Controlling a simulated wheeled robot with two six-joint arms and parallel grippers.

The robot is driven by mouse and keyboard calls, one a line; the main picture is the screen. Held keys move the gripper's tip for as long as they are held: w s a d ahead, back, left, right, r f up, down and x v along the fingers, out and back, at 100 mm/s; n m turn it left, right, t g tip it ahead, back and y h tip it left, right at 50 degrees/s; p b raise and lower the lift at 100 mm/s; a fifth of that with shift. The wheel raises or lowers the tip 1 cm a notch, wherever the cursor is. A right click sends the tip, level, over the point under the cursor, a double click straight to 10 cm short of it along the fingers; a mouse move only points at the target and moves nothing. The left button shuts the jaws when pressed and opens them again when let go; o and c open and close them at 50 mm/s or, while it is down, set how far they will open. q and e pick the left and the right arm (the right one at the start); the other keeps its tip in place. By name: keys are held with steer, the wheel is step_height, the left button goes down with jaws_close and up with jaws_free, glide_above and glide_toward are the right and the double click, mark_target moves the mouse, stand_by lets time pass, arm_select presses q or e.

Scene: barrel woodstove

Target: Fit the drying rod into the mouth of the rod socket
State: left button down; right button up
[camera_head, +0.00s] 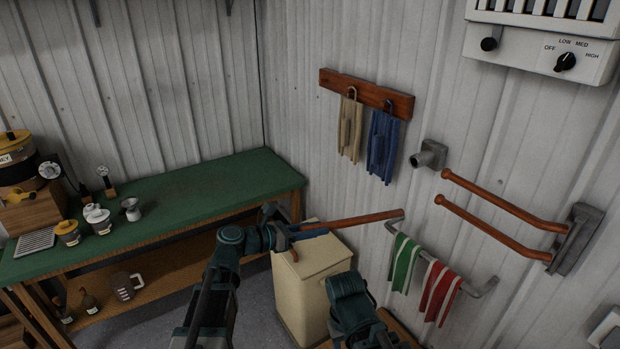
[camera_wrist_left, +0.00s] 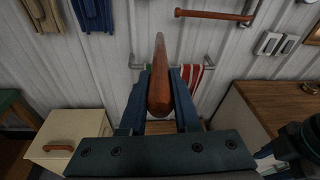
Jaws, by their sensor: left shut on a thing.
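The drying rod (camera_head: 350,220) is a long reddish-brown wooden stick. My left gripper (camera_head: 280,236) is shut on it near its left end. Its free end points right towards the wall and appears in front of the towel bar's upper end. In the left wrist view the rod (camera_wrist_left: 160,75) stands out between the blue fingers, pointing away from the gripper. The rod socket (camera_head: 430,156) is a grey metal fitting on the wall, up and right of the rod's free end, clearly apart from it. My right arm shows partly at the bottom, without visible fingers.
A rack bracket (camera_head: 575,240) with two wooden arms is right of the socket. A towel bar (camera_head: 484,288) with green and red striped towels hangs below. A peg board (camera_head: 366,92) holds cloths. A cream bin (camera_head: 312,270) and green bench (camera_head: 190,190) stand left.

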arm_select(q)
step_height(320, 180, up, 8)
steer(key=w+a+n+t+p, duration=0.1)
steer(key=t+p, duration=0.1)
steer(key=shift+a+h, duration=0.2)
steer(key=shift+h, duration=0.2)
arm_select(e)
step_height(320, 180, up, 4)
steer(key=shift+f, duration=0.1)
arm_select(q)
steer(key=shift+a, duration=0.1)
steer(key=shift+x, duration=2.9)
steer(key=x, duration=0.8)
steer(key=shift+w, duration=0.25)
stand_by(1.5)
steer(key=c, duration=0.6)
jaws_free()
steer(key=shift+o, duration=0.2)
steer(key=v, duration=1.3)
steer(key=shift+s, duration=0.35)
